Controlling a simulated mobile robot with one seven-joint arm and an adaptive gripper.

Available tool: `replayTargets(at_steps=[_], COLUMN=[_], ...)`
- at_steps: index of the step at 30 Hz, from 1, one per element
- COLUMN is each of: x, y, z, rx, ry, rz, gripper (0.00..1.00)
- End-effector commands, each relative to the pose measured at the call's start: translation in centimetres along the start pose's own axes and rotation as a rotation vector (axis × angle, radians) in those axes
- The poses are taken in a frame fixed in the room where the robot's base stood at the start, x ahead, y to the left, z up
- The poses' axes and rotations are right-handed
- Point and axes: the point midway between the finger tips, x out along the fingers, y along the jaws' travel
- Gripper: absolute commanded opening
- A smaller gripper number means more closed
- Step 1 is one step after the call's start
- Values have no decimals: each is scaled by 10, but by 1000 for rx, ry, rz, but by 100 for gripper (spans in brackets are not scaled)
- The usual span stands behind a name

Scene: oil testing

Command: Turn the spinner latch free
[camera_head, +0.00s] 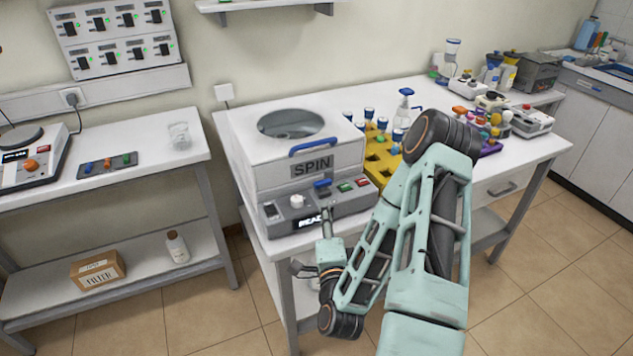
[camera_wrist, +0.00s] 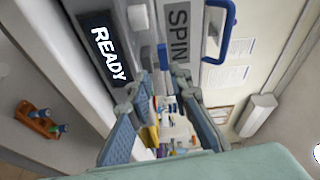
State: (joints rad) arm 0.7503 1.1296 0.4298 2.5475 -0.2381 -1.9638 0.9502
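The spinner (camera_head: 300,150) is a white box on the middle bench with a round window in its lid, a blue lid handle (camera_head: 313,147) and a SPIN label. Its grey front panel carries a white knob (camera_head: 297,201), a blue latch (camera_head: 322,184), green and red buttons and a display reading READY (camera_wrist: 108,54). My gripper (camera_head: 326,216) is just in front of this panel, below the latch. In the wrist view my gripper (camera_wrist: 157,90) has its fingers apart with nothing held. The blue latch (camera_wrist: 163,57) shows just beyond the fingertips, near the gap; contact cannot be told.
A yellow rack (camera_head: 381,165) with blue-capped bottles stands right of the spinner, near a spray bottle (camera_head: 402,112). My arm covers part of the bench there. A left bench (camera_head: 150,158) stands apart across a gap. Open tiled floor (camera_head: 215,310) lies in front.

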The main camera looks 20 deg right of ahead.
Motion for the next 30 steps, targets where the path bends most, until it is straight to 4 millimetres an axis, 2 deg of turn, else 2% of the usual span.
replayTargets(at_steps=[3,8,18,30], x=[-6,-4,23,41], y=[-4,-4,-1,0], z=[-2,-2,-3,-4], rx=[105,136,132,132], ry=[34,42,42,43], rz=[3,-2,-6,-6], gripper=[19,19,19,19])
